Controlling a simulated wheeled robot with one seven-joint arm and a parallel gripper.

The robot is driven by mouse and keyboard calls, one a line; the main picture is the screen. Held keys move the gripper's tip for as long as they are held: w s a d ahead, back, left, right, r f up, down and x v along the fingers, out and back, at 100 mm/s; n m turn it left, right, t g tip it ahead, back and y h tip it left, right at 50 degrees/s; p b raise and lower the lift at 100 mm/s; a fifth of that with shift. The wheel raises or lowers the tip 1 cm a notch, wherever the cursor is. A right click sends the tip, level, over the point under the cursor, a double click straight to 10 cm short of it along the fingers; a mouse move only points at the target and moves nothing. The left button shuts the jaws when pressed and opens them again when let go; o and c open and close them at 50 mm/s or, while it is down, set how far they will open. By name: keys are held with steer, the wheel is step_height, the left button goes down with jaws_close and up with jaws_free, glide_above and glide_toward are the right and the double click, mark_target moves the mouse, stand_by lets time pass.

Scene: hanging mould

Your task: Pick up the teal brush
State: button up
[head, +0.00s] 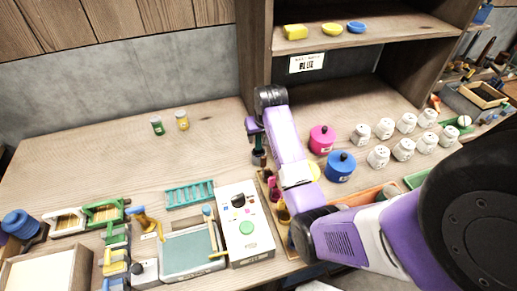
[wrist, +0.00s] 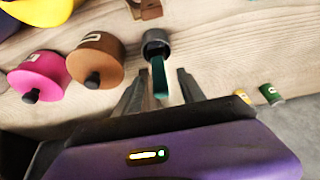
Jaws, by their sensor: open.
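The teal brush (wrist: 159,80) stands in a small dark cup (wrist: 155,44), in the middle of the wrist view. Its handle points toward my gripper (wrist: 162,73). The two dark fingers are apart, one on each side of the handle, with a visible gap on both sides. In the head view my gripper (head: 256,138) hangs over the bench just above the dark cup (head: 259,158). The brush is too small and too hidden by the gripper to make out clearly there.
A pink pot (head: 322,139) and a blue pot (head: 340,166) stand right of the gripper. A brown pot (wrist: 97,60) sits beside the cup. Green (head: 157,126) and yellow (head: 182,120) jars stand left, with clear bench around them. White shakers (head: 378,157) stand farther right.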

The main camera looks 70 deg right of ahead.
mark_target(258, 147)
steer(key=shift+p+x, duration=0.35)
steer(key=shift+x, duration=1.6)
steer(key=shift+d, duration=0.15)
steer(key=shift+r, duration=0.1)
jaws_close()
